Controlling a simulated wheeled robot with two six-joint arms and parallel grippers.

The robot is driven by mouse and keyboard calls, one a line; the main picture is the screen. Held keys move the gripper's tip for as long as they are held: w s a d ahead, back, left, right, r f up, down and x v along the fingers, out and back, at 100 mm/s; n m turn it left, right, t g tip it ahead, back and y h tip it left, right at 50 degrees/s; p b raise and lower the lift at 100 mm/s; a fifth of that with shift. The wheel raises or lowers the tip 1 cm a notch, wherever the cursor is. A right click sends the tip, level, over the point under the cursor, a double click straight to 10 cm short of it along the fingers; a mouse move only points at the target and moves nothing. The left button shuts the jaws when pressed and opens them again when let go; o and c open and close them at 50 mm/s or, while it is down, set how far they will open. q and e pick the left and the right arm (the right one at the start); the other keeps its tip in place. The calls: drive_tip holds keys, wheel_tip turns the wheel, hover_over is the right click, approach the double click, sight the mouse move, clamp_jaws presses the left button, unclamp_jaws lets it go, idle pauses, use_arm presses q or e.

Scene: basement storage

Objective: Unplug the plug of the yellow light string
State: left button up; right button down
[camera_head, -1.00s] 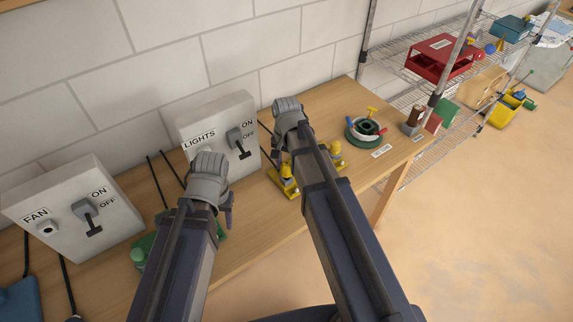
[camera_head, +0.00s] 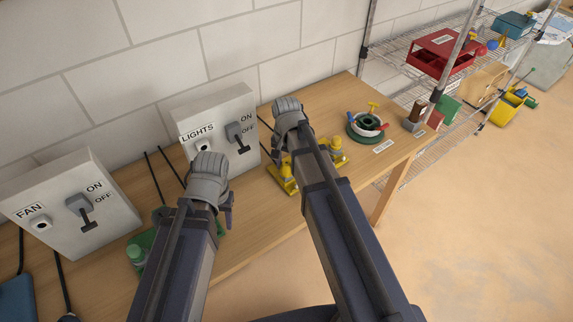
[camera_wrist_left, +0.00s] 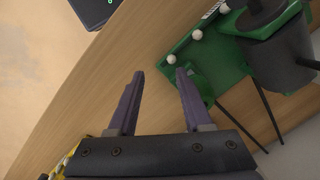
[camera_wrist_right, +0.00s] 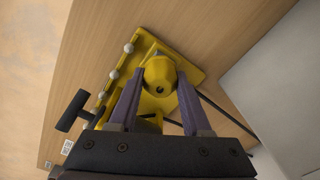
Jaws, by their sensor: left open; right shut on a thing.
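The yellow socket base (camera_head: 290,188) stands on the bench in front of the lights box, with yellow rounded parts on it. In the right wrist view the yellow base (camera_wrist_right: 190,68) carries small white knobs and a rounded yellow plug (camera_wrist_right: 160,72). My right gripper (camera_wrist_right: 160,84) has its fingers on either side of this plug and is shut on it. In the head view my right gripper (camera_head: 278,152) partly hides the base. My left gripper (camera_wrist_left: 157,75) is open and empty, near a green base (camera_wrist_left: 215,60) with a dark plug-like part.
The lights box (camera_head: 222,115) and the fan box (camera_head: 65,205) stand against the wall, with black cables behind. A round green and white item (camera_head: 366,125) sits to the right on the bench. A wire shelf with a red bin (camera_head: 440,60) stands beyond.

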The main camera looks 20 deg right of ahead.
sight(286, 164)
use_arm(q)
drive_tip(key=shift+f, duration=0.15)
use_arm(e)
drive_tip(key=shift+f, duration=0.2)
drive_tip(key=shift+c, duration=1.4)
unclamp_jaws()
drive_tip(key=shift+r, duration=0.1)
wheel_tip(286, 164, up, 8)
drive_tip(key=p, duration=0.7)
drive_tip(key=shift+p, duration=0.4)
use_arm(q)
wheel_tip(286, 164, up, 8)
drive_tip(key=shift+f, duration=0.1)
use_arm(e)
drive_tip(key=shift+s+a, duration=0.15)
drive_tip(key=shift+s, duration=0.05)
drive_tip(key=s+a+n+h, duration=0.1)
drive_tip(key=s+a+n, duration=0.9)
drive_tip(key=s, duration=0.4)
drive_tip(key=shift+n, duration=0.9)
